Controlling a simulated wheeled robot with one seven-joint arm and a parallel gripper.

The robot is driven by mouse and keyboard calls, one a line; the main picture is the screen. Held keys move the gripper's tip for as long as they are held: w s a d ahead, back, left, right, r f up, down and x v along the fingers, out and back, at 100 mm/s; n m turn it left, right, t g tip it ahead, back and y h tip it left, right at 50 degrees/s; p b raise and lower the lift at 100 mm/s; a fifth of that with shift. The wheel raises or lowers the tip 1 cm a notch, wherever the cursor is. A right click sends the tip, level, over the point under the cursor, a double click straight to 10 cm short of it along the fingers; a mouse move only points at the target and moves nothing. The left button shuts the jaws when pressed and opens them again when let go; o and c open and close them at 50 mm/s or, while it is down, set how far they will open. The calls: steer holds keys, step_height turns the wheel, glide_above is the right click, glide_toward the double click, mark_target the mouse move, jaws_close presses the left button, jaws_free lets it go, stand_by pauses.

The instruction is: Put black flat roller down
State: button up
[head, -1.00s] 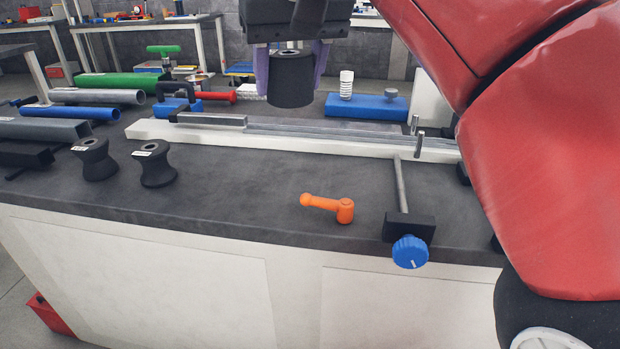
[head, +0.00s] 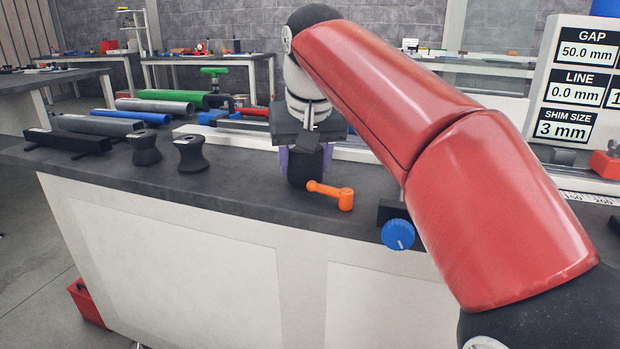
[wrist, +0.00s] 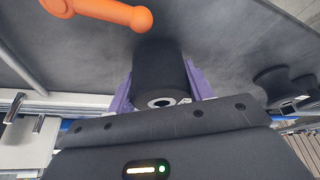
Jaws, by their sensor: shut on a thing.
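The black flat roller (head: 306,166) is a plain dark cylinder held between the purple fingers of my gripper (head: 304,163). In the head view it is upright, low over or on the bench top, just left of the orange handle; I cannot tell whether it touches the bench. In the wrist view the roller (wrist: 160,78) sits between the purple fingers (wrist: 158,92), its end with a pale ring and hole facing the camera. The dark bench top (head: 236,183) shows around it.
An orange handle (head: 331,194) lies close to the right of the roller. A blue knob (head: 398,234) is at the front edge. Two waisted black rollers (head: 146,149) (head: 191,154) stand to the left. A pale rail (head: 225,137) runs behind. Bench between waisted rollers and gripper is clear.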

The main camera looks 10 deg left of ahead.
steer(key=shift+f, duration=0.4)
steer(key=o, duration=1.1)
steer(key=p+v, duration=0.4)
steer(key=v, duration=0.8)
steer(key=shift+d+r, duration=0.1)
steer(key=shift+r, duration=0.1)
